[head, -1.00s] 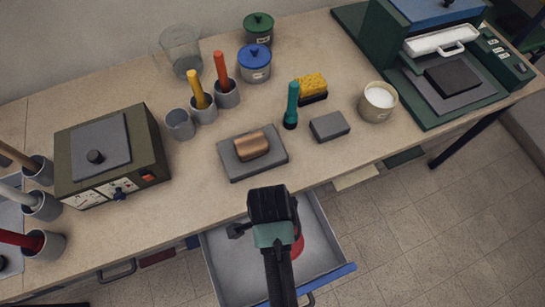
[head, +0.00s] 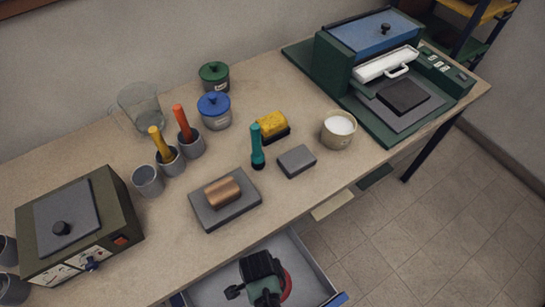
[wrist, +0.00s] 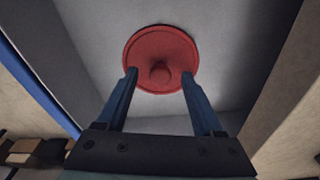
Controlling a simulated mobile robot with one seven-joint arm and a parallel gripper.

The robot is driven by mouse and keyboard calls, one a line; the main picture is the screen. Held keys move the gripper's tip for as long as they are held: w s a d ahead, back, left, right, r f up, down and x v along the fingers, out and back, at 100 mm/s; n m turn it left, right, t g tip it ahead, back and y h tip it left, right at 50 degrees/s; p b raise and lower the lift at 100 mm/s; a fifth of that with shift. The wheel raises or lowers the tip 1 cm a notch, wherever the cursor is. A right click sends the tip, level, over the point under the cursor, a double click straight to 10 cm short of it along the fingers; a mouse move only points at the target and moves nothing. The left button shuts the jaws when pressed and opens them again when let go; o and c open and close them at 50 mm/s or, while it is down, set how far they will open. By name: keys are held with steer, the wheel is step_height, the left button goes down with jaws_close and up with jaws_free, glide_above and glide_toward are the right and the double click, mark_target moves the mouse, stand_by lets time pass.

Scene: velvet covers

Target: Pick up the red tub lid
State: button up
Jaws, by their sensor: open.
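The red tub lid (wrist: 160,52) lies in the open drawer, round with a small knob in its middle. In the head view only a red edge of the lid (head: 287,283) shows beside my gripper (head: 262,280), which hides the rest. In the wrist view my gripper (wrist: 159,78) is open, its two blue fingers apart, with the knob between and just beyond the fingertips. The fingertips overlap the lid's near edge in the picture; I cannot tell whether they touch it. Nothing is held.
The drawer (head: 310,272) has raised walls around my gripper. Above it, the bench top (head: 110,245) holds a grey block with a copper cylinder (head: 223,191), a blue-lidded tub (head: 214,112), a green-lidded tub (head: 214,77) and an open tub of white stuff (head: 338,131).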

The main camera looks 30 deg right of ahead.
steer(key=shift+f, duration=0.15)
jaws_close()
stand_by(0.5)
